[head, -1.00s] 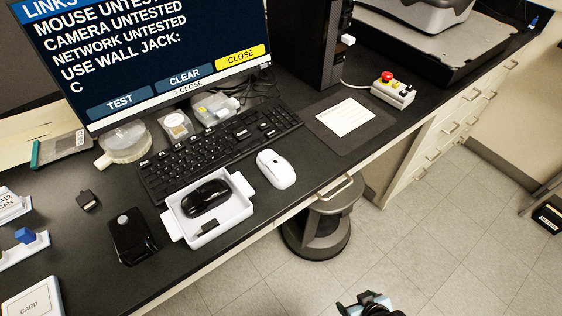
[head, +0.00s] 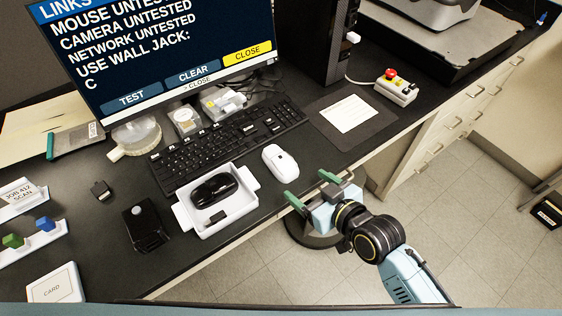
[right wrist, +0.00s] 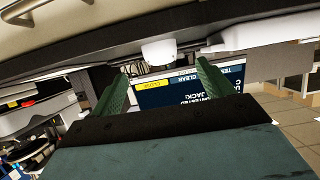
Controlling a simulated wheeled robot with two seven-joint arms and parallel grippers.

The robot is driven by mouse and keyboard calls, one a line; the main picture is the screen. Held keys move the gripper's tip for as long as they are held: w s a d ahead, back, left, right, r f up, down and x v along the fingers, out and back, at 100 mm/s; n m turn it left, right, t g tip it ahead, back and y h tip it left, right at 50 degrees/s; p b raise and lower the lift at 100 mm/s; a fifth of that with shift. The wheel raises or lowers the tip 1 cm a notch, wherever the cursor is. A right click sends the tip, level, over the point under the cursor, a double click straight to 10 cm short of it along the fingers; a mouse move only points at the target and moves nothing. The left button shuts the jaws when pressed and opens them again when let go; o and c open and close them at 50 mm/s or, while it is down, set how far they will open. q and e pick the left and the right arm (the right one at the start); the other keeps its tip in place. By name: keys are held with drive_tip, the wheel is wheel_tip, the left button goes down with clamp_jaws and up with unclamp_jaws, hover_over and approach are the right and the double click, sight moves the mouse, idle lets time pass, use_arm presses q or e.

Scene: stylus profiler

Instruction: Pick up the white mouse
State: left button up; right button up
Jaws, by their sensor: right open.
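The white mouse (head: 280,161) lies on the black desk, to the right of the white tray and in front of the keyboard. In the right wrist view the white mouse (right wrist: 158,50) appears upside down near the desk edge, between the finger directions. My right gripper (head: 310,188) is open and empty, with green fingers. It is at the desk's front edge, to the lower right of the mouse and apart from it. The open fingers also show in the right wrist view (right wrist: 163,75). My left gripper is not in view.
A white tray (head: 183,216) holding a black mouse (head: 214,190) stands left of the white mouse. The keyboard (head: 225,142) lies behind. A dark mat with a white card (head: 350,113) is to the right. The desk between the mouse and the mat is clear.

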sight(291, 172)
drive_tip(key=x, duration=0.8)
drive_tip(key=shift+w, duration=0.1)
drive_tip(key=shift+r, duration=0.1)
drive_tip(key=c, duration=1.1)
